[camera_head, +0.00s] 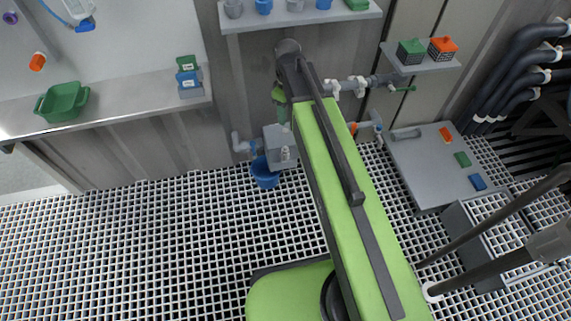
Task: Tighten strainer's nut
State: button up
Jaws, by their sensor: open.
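My green arm reaches up the middle of the picture and bends down at its far end. My gripper (284,118) is there, small and partly covered by the arm; its jaws are open, and I see nothing held in them. It is above a grey box-like unit (274,139) by the wall, but I cannot tell whether they touch. A wall pipe with white fittings (345,87) runs right from behind the arm.
A blue bucket (265,174) stands on the floor grating below the unit. A grey panel (432,165) with small coloured blocks lies at the right. A green tub (62,102) rests on the left counter. Shelves overhang behind the arm. The left grating is clear.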

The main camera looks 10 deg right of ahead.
aim_at(285, 149)
jog(key=w+f+n+b, duration=0.3)
jog(key=f, duration=0.4)
jog(key=shift+w+b, duration=0.2)
jog(key=shift+b, duration=0.2)
notch_tip(285, 149, down, 18)
jog(key=b, duration=1.7)
jog(key=shift+r, duration=0.35)
jog(key=shift+c, duration=0.3)
